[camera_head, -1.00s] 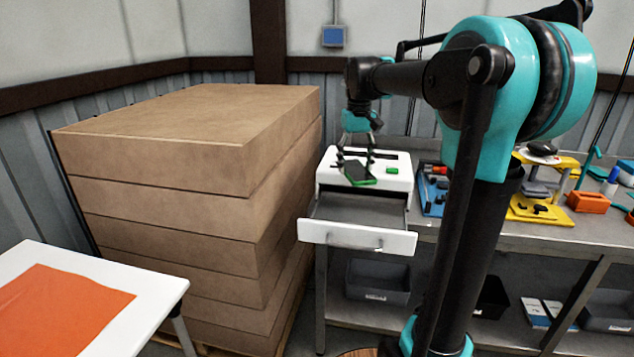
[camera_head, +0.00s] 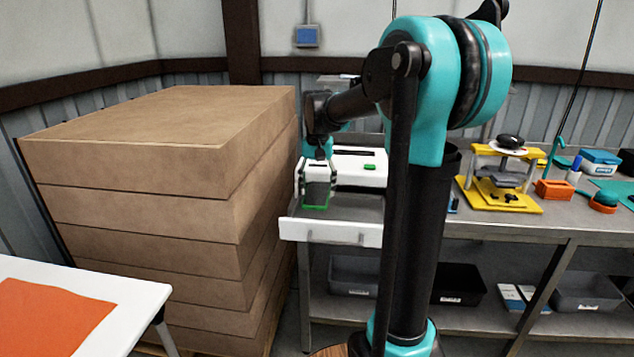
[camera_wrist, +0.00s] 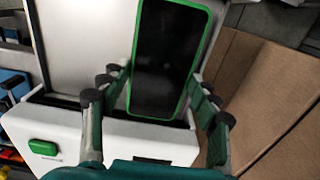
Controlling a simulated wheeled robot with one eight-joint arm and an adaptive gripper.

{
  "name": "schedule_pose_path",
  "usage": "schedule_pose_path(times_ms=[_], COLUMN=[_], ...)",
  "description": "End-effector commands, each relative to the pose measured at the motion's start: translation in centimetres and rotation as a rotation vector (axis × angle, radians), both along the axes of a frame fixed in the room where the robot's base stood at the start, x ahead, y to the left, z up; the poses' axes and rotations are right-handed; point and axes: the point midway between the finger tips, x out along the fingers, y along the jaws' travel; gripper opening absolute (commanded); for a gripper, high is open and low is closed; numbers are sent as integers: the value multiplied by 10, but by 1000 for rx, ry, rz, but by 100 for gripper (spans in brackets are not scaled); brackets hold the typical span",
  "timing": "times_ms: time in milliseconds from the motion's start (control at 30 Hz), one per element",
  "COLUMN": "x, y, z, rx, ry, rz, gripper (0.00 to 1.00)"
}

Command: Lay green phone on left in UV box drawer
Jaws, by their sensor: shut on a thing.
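The green phone (camera_wrist: 170,60) has a black screen and a green rim. In the wrist view it sits between the fingers of my gripper (camera_wrist: 155,100), which is shut on it. In the head view my gripper (camera_head: 317,184) holds the phone (camera_head: 316,206) over the left part of the open drawer (camera_head: 350,208). The drawer belongs to the white UV box (camera_head: 358,168) and is pulled out toward me. The drawer floor (camera_wrist: 85,40) is pale grey in the wrist view. I cannot tell how far the phone is above the floor.
A tall stack of cartons (camera_head: 160,165) stands close to the left of the drawer. A yellow stand (camera_head: 500,185) and an orange block (camera_head: 554,190) are on the bench to the right. A white table (camera_head: 130,300) is front left.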

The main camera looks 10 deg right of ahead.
Motion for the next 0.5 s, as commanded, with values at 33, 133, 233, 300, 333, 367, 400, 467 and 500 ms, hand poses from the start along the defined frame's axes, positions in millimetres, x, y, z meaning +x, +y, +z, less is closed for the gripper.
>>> schedule_pose_path(times_ms=[33, 133, 233, 300, 333, 367, 400, 467, 500], x=[0, 0, 0, 0, 0, 0, 0, 0, 0], y=[0, 0, 0, 0, 0, 0, 0, 0, 0], z=[-4, -11, -18, -23, -25, -28, -30, -35, -38], rx=[0, 0, 0, 0, 0, 0, 0, 0, 0], ry=[0, 0, 0, 0, 0, 0, 0, 0, 0], rz=[0, 0, 1, 1, 1, 1, 1, 1, 1], gripper=[26, 26, 26, 26, 26, 26, 26, 26, 26])
